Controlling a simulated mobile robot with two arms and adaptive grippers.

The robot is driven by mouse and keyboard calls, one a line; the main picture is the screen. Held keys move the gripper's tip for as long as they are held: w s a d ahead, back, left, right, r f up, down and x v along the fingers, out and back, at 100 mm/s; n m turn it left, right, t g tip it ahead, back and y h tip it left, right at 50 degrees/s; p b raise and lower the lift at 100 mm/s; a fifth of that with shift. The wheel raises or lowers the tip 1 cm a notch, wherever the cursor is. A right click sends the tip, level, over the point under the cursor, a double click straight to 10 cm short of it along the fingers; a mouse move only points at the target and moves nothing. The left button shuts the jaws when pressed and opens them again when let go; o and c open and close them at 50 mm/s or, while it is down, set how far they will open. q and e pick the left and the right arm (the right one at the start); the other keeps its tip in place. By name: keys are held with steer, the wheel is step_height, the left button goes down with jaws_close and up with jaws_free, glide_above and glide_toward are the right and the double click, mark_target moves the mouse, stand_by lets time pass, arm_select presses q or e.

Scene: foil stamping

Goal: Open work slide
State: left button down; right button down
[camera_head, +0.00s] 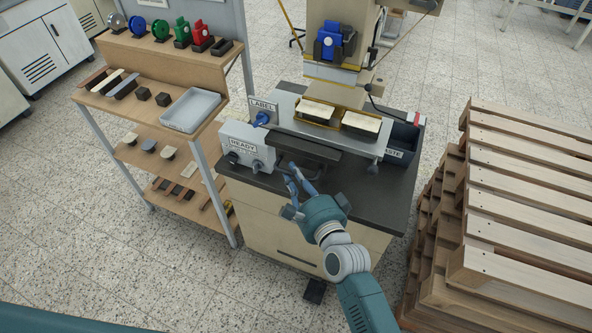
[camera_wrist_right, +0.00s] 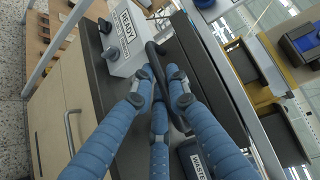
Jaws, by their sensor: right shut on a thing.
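The stamping press stands on a dark-topped cabinet in the head view. The work slide (camera_head: 313,147) shows as a dark plate at the front of the press, below a metal bed with two cream blocks. A dark bar handle (camera_wrist_right: 184,118) runs along its front in the right wrist view. My right gripper (camera_head: 294,175) reaches the front of the slide from below. In the wrist view its blue fingers (camera_wrist_right: 160,78) close around the bar handle; part of the bar is hidden by them. My left gripper is not in view.
A grey READY box (camera_head: 246,147) with knobs stands left of the slide. A WASTE bin (camera_head: 401,140) sits at the right. Wooden shelves (camera_head: 150,55) with tools and a grey tray (camera_head: 191,109) are at left. Stacked pallets (camera_head: 525,190) stand close at right.

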steer(key=shift+s+a+f, duration=0.15)
steer(key=shift+f, duration=0.1)
steer(key=c, duration=1.8)
jaws_free()
steer(key=shift+c, duration=0.2)
steer(key=shift+o, duration=0.9)
steer(key=shift+s+r, duration=0.15)
steer(key=shift+r, duration=0.1)
steer(key=v, duration=1.2)
